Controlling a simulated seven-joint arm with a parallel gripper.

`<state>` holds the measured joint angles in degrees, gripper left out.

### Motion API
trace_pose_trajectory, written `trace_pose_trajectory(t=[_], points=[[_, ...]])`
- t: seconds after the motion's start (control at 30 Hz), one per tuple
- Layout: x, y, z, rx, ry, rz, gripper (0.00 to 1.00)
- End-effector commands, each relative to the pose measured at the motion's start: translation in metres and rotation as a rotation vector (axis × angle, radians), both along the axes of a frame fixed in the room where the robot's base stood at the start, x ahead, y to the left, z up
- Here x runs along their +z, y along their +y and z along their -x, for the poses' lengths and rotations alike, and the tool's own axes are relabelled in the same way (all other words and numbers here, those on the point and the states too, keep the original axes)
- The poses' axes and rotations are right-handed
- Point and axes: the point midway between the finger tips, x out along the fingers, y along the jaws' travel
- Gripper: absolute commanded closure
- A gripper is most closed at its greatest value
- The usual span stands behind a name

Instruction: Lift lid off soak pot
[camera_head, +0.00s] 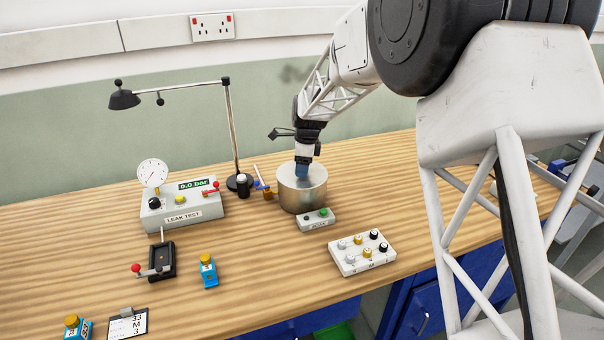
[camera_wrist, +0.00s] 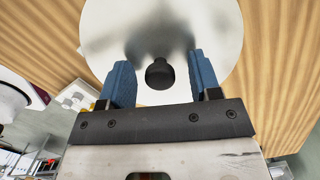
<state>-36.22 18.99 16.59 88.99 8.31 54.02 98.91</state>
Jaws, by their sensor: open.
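The soak pot (camera_head: 302,196) is a silver metal cylinder toward the back of the wooden bench. Its round metal lid (camera_wrist: 160,30) fills the top of the wrist view and has a small black knob (camera_wrist: 160,74) at its middle. My gripper (camera_wrist: 160,78) is open, with one blue finger on each side of the knob and a visible gap to both. In the head view my gripper (camera_head: 302,172) points down over the pot's top and hides the knob. I cannot tell how far the fingertips are above the lid.
A small control box (camera_head: 316,220) stands right in front of the pot. A tray of small knobs (camera_head: 362,252) is to its front right. The leak test unit (camera_head: 182,208) and a desk lamp (camera_head: 233,140) stand to the left.

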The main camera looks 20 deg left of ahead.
Motion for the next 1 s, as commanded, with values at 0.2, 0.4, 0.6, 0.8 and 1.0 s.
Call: trace_pose_trajectory(t=[0.2,0.4,0.6,0.8,1.0], points=[[0.000,0.000,0.000,0.000,0.000,0.000,0.64],[0.000,0.000,0.000,0.000,0.000,0.000,0.95],[0.000,0.000,0.000,0.000,0.000,0.000,0.97],[0.004,0.000,0.000,0.000,0.000,0.000,0.97],[0.017,0.000,0.000,0.000,-0.002,-0.001,0.97]])
